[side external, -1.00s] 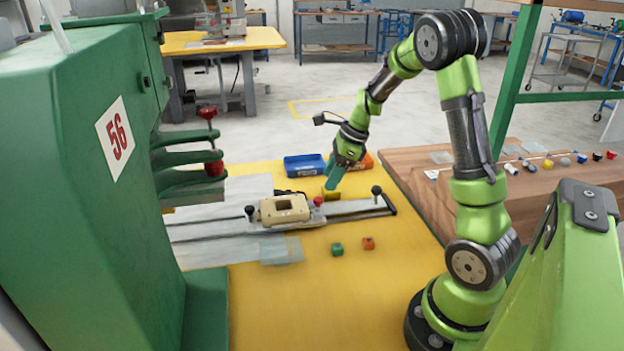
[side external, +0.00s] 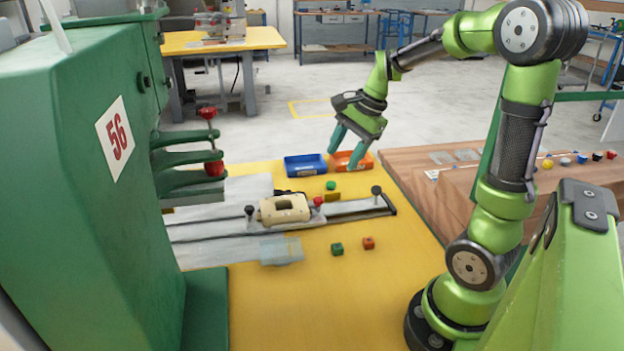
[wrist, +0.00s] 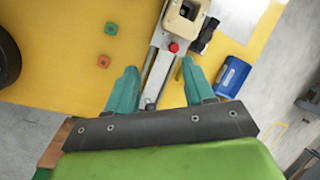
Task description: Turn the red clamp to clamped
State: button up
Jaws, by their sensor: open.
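The red clamp shows as a small round red knob (side external: 318,201) at the right end of the cream fixture (side external: 285,209) on the slide rail. In the wrist view the red knob (wrist: 173,47) sits just below the cream fixture (wrist: 183,20), beyond my fingertips. I cannot tell the clamp's exact angle. My gripper (side external: 343,160) is open and empty, with teal fingers pointing down, above and behind the rail and apart from the knob. In the wrist view my gripper (wrist: 159,68) has its fingers spread on either side of the rail.
A blue bin (side external: 305,165) and an orange bin (side external: 350,161) stand behind the rail. A green cube (side external: 330,185) sits near a yellow block (side external: 332,197). Another green cube (side external: 337,249) and an orange-red cube (side external: 368,243) lie in front. A black knob (side external: 376,190) stands upright at the rail's end.

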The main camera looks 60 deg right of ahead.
jog(key=s+a+r+n+t, duration=0.1)
jog(key=s+a+r+n, duration=0.1)
jog(key=s+a+n, duration=0.2)
jog(key=s+a+r+n+t, duration=0.1)
jog(key=s+a+n+t, duration=0.1)
jog(key=a+n, duration=0.9)
jog(key=shift+s+a+r, duration=0.35)
jog(key=shift+s+a, duration=0.55)
jog(key=shift+a, duration=0.45)
jog(key=shift+s+a+r+n, duration=0.2)
jog(key=shift+a+r+n, duration=0.25)
jog(key=shift+n, duration=0.05)
